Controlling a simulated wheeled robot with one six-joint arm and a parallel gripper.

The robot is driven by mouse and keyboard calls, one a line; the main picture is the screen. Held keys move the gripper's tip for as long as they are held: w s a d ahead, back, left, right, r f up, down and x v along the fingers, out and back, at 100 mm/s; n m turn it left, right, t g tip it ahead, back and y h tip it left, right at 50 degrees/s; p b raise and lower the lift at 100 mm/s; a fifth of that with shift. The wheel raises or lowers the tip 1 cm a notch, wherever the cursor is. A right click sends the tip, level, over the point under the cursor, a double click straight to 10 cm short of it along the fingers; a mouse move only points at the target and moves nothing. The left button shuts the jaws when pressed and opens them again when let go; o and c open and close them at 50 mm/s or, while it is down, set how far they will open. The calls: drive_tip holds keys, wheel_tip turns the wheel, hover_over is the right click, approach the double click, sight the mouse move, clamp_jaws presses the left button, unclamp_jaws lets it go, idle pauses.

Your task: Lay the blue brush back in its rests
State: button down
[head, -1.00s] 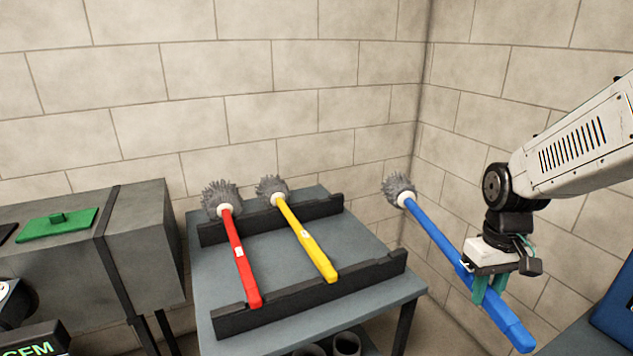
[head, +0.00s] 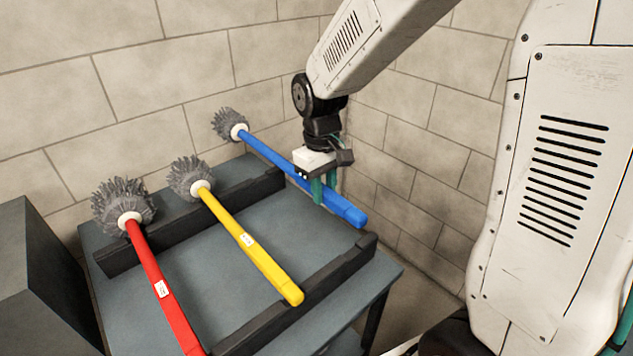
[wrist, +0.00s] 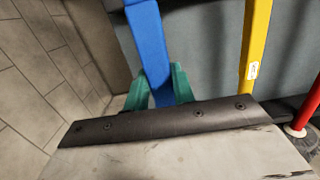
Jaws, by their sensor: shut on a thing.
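The blue brush (head: 270,154) has a grey bristle head at its far left end and a long blue handle. My gripper (head: 322,192) is shut on its handle, and the wrist view shows the green fingers on both sides of the blue handle (wrist: 148,38). The brush is over the right part of the table's two black rests, the back rest (head: 180,222) and the front rest (head: 300,297). It appears held above them; the exact gap cannot be told.
The yellow brush (head: 245,240) and the red brush (head: 158,280) lie across the rests to the left. They show in the wrist view too, yellow (wrist: 257,40) and red (wrist: 306,118). Brick walls stand behind and to the right of the grey table (head: 225,265).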

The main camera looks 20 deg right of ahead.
drive_tip(key=f, duration=0.3)
drive_tip(key=shift+a+f, duration=0.2)
drive_tip(key=shift+a, duration=0.15)
drive_tip(key=shift+f, duration=2.75)
drive_tip(key=c, duration=1.1)
unclamp_jaws()
